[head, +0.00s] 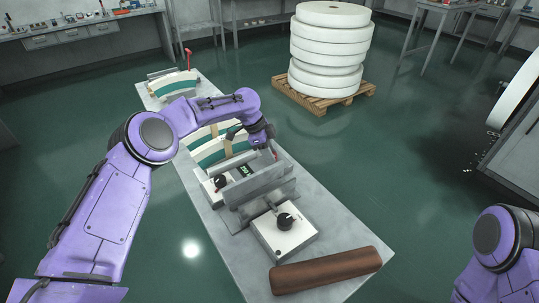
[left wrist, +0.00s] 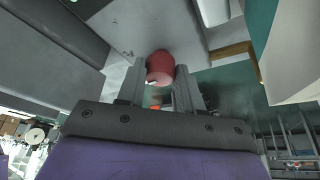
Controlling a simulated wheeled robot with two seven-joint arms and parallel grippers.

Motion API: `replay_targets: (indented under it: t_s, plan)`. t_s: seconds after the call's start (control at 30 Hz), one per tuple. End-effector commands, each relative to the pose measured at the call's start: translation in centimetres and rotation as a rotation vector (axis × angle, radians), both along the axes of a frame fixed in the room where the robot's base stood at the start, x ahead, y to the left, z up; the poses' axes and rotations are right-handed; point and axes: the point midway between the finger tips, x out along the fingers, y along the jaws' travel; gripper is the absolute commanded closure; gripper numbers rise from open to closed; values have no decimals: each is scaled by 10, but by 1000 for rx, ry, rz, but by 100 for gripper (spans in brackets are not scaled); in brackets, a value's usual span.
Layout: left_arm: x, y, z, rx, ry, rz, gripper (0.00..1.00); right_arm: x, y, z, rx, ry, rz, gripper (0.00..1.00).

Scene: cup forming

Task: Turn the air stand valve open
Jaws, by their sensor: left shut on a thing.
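In the left wrist view, a rounded red valve handle (left wrist: 160,66) sits between the two fingers of my left gripper (left wrist: 160,88), which is shut on it. In the head view, my left arm reaches over the long grey table and its gripper (head: 268,146) is beyond the grey metal fixture. A small bit of red (head: 275,154) shows just below the gripper there; most of the valve is hidden by the gripper and fixture. My right arm shows only in part at the lower right, and its gripper is out of view.
The grey table (head: 225,235) holds a digital display (head: 244,171), a white box with a black knob (head: 285,220), a brown roll (head: 326,270) and curved green-and-white pieces (head: 222,147). A pallet (head: 318,101) of stacked white rolls (head: 330,48) stands behind. Green floor between is clear.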

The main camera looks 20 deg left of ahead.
Motion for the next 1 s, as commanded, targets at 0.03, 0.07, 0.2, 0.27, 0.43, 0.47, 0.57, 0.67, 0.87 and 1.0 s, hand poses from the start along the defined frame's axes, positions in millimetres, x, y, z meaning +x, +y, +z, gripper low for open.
replay_targets:
  t_s: [0.03, 0.07, 0.2, 0.27, 0.43, 0.47, 0.57, 0.67, 0.87, 1.0]
  plan:
    - [0, -2, -2, -1, 1, -22, 95, 0, 0, -2, 0, 0, 0, 10]
    - [0, -2, -2, -1, 1, -34, 95, 0, 0, -3, 0, 0, 0, 10]
    - [0, -2, -2, -1, 2, -77, 95, 0, 0, -4, 0, 0, 0, 10]
    - [0, -2, -2, 0, 3, -90, 95, 0, 0, -5, 0, 0, 0, 10]
    - [0, -2, -2, 0, 3, -107, 95, 0, 0, -5, 0, 0, 0, 10]
    - [0, -2, -2, 0, 3, -109, 95, 0, 0, -5, 0, 0, 0, 10]
    - [-1, -2, -2, -1, 4, -110, 95, 0, 0, -5, 0, 0, 0, 10]
    - [-1, -2, -2, -1, 5, -110, 95, 0, 0, -5, 0, 0, 0, 10]
    - [-1, -2, -2, -1, 5, -110, 42, 0, 0, -5, 0, 0, 0, 10]
    - [0, -1, -1, 0, 3, -109, 40, 0, 0, -5, 0, 0, 0, 10]
